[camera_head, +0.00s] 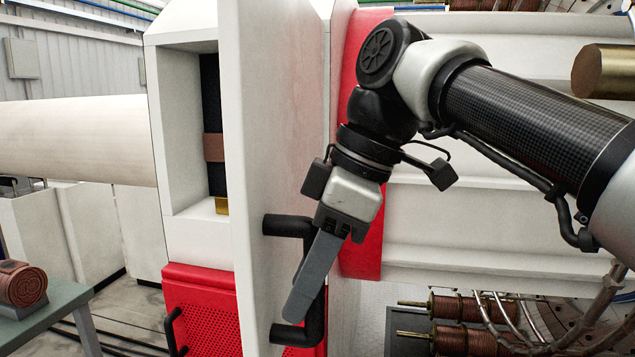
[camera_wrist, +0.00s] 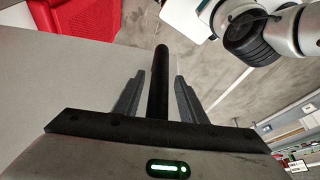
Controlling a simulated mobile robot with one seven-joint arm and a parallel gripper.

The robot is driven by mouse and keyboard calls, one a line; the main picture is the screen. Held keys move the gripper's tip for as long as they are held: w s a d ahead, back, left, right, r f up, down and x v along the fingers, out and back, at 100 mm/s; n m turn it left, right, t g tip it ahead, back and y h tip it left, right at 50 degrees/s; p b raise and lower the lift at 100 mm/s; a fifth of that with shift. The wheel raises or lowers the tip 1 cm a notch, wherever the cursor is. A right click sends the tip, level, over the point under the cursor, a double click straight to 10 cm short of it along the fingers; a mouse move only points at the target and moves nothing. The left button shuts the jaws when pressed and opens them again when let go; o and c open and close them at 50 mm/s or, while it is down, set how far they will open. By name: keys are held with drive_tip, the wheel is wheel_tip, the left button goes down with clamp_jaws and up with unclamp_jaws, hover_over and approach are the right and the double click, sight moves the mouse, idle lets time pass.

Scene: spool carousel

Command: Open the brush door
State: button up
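The brush door (camera_head: 280,120) is a tall pale panel, swung out from the housing, its handle face turned right. It shows as a grey surface at left in the wrist view (camera_wrist: 80,80). Its black handle (camera_head: 286,225) is a bracket-shaped bar, partly hidden behind my gripper in the head view. My gripper (camera_head: 302,303) points down at the handle. In the wrist view, its two fingers (camera_wrist: 160,78) stand on either side of the handle bar (camera_wrist: 159,88), with narrow gaps on both sides. It is open around the bar.
Left of the door is an open recess with a brown block (camera_head: 214,147) on a black strip. A red perforated panel (camera_head: 203,305) lies below. A green table (camera_head: 60,305) with a copper spool (camera_head: 22,284) stands at left. More copper spools (camera_head: 458,306) are lower right.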

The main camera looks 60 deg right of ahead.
drive_tip(key=p+v, duration=0.5)
drive_tip(key=v, duration=1.1)
drive_tip(key=shift+r, duration=0.25)
